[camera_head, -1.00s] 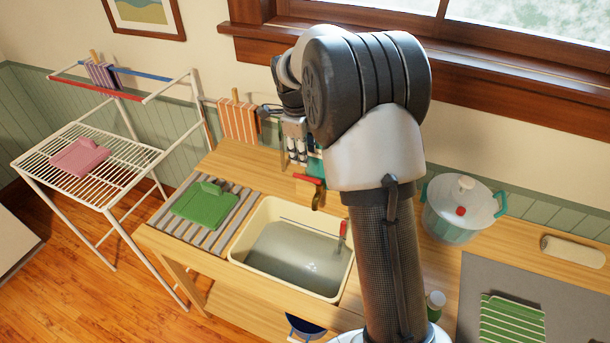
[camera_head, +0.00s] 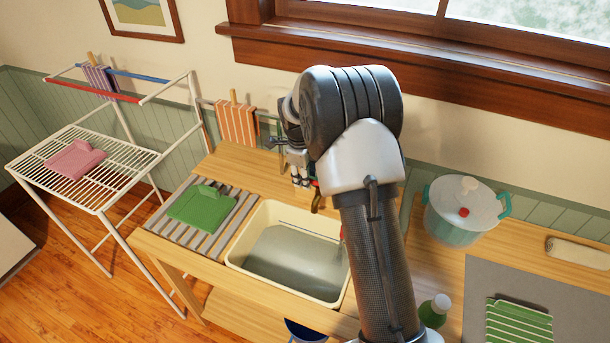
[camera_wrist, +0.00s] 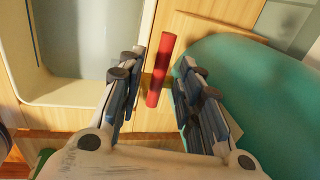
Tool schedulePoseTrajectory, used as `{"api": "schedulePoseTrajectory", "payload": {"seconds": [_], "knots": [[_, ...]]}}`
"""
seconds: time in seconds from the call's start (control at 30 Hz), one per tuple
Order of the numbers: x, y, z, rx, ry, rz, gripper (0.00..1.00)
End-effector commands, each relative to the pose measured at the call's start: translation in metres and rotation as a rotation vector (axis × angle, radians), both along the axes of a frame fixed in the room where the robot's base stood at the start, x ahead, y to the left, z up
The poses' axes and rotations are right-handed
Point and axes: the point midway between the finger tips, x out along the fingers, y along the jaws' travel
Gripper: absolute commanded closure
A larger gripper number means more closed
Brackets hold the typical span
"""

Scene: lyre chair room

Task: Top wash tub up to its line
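The cream wash tub (camera_head: 240,240) is set in the wooden counter and holds greyish water (camera_head: 295,262). A thin dark line (camera_head: 305,228) runs along its inner back wall, with the water surface below it. My gripper (camera_head: 301,178) is behind the tub, partly hidden by my arm. A red handle (camera_head: 316,184) sits there above a brass-coloured piece (camera_head: 317,201). In the wrist view, my gripper (camera_wrist: 160,75) is open, with the red handle (camera_wrist: 160,70) between its fingers and gaps visible. The tub (camera_wrist: 75,92) is left of the fingers.
A large teal rounded body (camera_wrist: 255,75) is close to the right finger. A slatted board (camera_head: 170,225) with a folded green cloth (camera_head: 200,207) lies left of the tub. A lidded pot (camera_head: 460,212) and a green bottle (camera_head: 434,311) stand right of my arm.

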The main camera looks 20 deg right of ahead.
Motion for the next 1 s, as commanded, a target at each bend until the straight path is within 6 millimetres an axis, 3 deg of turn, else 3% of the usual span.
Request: {"api": "schedulePoseTrajectory", "payload": {"seconds": [0.47, 1.0], "knots": [[-0.0002, 0.0002, 0.0002, 0.000, 0.000, 0.000, 1.00], [-0.0007, 0.0002, 0.0002, 0.000, 0.001, 0.009, 1.00]]}}
